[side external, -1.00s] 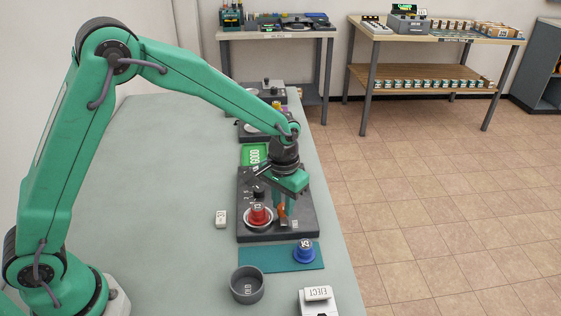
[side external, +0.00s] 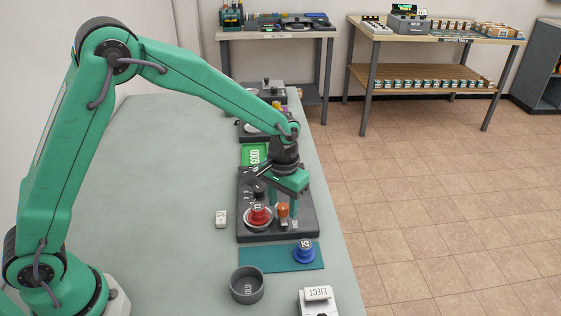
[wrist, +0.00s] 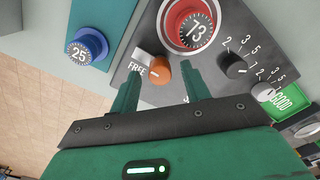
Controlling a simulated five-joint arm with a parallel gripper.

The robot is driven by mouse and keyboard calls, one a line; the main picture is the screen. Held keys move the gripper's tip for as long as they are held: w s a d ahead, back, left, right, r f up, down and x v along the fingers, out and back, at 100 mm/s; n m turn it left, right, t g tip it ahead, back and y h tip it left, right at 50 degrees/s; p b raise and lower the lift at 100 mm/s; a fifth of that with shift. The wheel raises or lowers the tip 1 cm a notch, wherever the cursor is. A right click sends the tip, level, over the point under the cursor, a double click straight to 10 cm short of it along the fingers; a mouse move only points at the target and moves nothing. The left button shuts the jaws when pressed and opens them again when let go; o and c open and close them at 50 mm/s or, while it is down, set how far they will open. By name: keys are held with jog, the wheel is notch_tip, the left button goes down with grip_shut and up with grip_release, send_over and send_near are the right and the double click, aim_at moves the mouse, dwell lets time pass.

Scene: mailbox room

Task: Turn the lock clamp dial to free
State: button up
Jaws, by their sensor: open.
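The lock clamp dial is an orange knob (wrist: 159,72) on a dark panel (wrist: 178,95), beside a FREE label (wrist: 135,69) in the wrist view. A light pointer line shows on the knob; its exact setting is hard to read. The knob also shows in the side view (side external: 282,209). My gripper (wrist: 160,82) is open. Its two green fingers are on either side of the knob in the wrist view, seemingly apart from it. In the side view my gripper (side external: 283,205) is low over the panel; I cannot tell whether a finger touches the knob.
A red dial (wrist: 194,27) marked 13 and a small black knob (wrist: 233,66) with a number scale share the panel. A grey cup (side external: 247,285) and an EJECT button box (side external: 319,302) are nearer the camera.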

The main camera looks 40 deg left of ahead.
aim_at(283, 206)
jog(key=shift+r, duration=0.15)
notch_tip(283, 206, up, 7)
jog(key=shift+r, duration=0.3)
dwell(0.5)
jog(key=s+a+r+t, duration=0.3)
jog(key=s+a+r, duration=0.5)
jog(key=s+r, duration=0.25)
jog(key=s+a+r+t, duration=0.1)
jog(key=s+a, duration=0.4)
jog(key=s, duration=0.7)
jog(key=shift+s+t, duration=0.35)
jog(key=shift+t, duration=0.45)
jog(key=shift+w+r, duration=0.1)
jog(key=shift+c, duration=0.2)
